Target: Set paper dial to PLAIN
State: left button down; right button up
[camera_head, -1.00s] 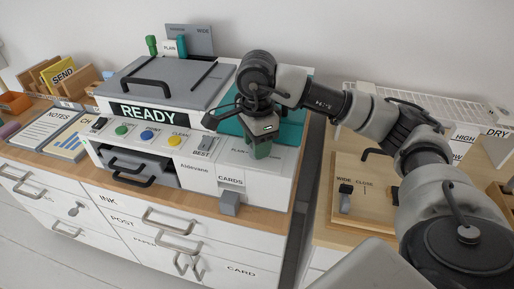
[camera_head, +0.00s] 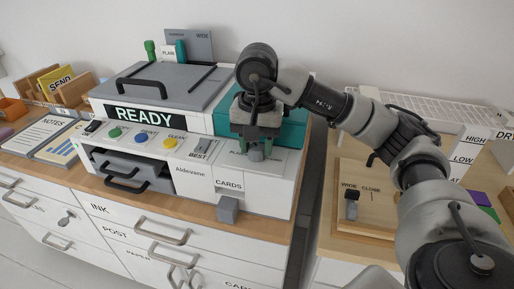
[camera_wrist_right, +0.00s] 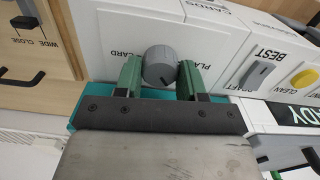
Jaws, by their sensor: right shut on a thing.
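The grey round paper dial (camera_wrist_right: 158,66) stands out from the white printer's front panel; it also shows in the head view (camera_head: 256,155), partly hidden. In the wrist view, part of the PLAIN label (camera_wrist_right: 211,61) shows right of the dial and the CARD label (camera_wrist_right: 126,54) left of it. I cannot clearly tell where the dial points. My right gripper (camera_head: 257,147) is over the panel. Its green fingers (camera_wrist_right: 158,74) are shut on the dial, one on each side. My left gripper is not in view.
Next to the dial is the grey BEST slider (camera_head: 200,147), with colored buttons (camera_head: 142,138) further left. A READY display (camera_head: 145,115) sits above them. A grey block (camera_head: 228,210) juts out under the CARDS label. A wooden board with a WIDE/CLOSE slider (camera_head: 351,204) lies right.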

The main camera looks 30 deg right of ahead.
jog(key=n, duration=0.3)
jog(key=shift+b, duration=0.4)
jog(key=shift+n, duration=0.8)
jog(key=n, duration=0.2)
jog(key=shift+n+b, duration=0.3)
jog(key=shift+b, duration=0.05)
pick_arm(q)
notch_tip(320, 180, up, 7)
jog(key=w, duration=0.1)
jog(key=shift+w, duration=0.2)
pick_arm(e)
jog(key=shift+n, duration=1.5)
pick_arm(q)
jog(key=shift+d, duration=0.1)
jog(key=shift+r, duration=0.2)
pick_arm(e)
jog(key=o, duration=0.9)
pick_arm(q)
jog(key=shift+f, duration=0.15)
